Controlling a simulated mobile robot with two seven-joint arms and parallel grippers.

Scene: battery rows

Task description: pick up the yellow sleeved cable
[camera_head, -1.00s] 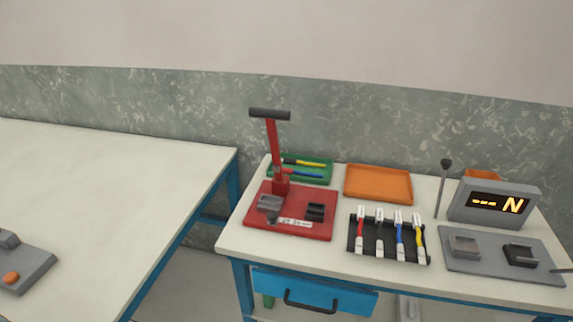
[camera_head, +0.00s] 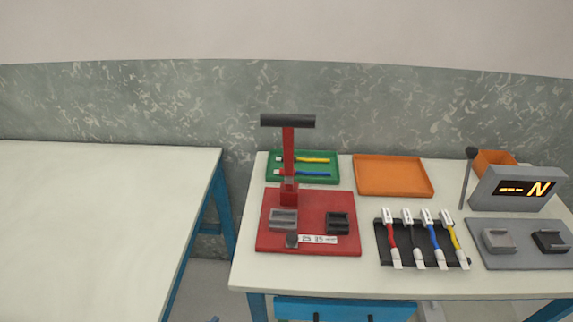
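Two yellow sleeved cables show in the head view. One yellow cable (camera_head: 454,238) with white connectors lies at the right end of a black rack (camera_head: 408,256), beside blue, dark and red cables. The other yellow cable (camera_head: 315,161) lies in the green tray (camera_head: 273,178) at the back, above a blue cable (camera_head: 312,173). The red press column stands just in front of the left part of the tray. Neither of my grippers is in view.
A red press (camera_head: 288,152) with a tall T-handle stands on a red base left of the rack. An empty orange tray (camera_head: 392,175) lies behind the rack. A grey tester (camera_head: 515,188) with a lit display stands at right. The left table (camera_head: 90,240) looks bare.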

